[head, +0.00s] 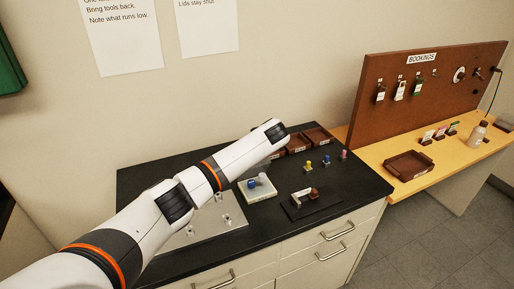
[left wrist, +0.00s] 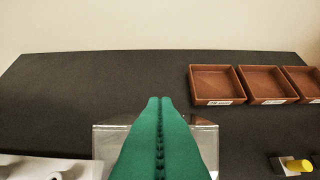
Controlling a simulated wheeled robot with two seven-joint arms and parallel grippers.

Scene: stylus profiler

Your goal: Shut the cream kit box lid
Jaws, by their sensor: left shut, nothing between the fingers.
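The cream kit box (head: 262,196) sits on the black bench top in the head view, with a blue piece and a grey piece in it. A clear panel that looks like its raised lid shows in the left wrist view (left wrist: 104,145), behind and to both sides of my green fingers. My left gripper (left wrist: 160,101) is shut and empty, over the panel in that view. Whether it touches the panel I cannot tell. In the head view my left arm reaches over the bench and hides the fingers and part of the box's back. My right gripper is not in view.
Brown trays (left wrist: 217,85) stand at the back of the bench. A yellow-topped piece (head: 310,164) and other coloured ones stand to the box's right. A dark stand (head: 318,206) is in front of them. A grey plate (head: 205,231) with small posts lies left of the box.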

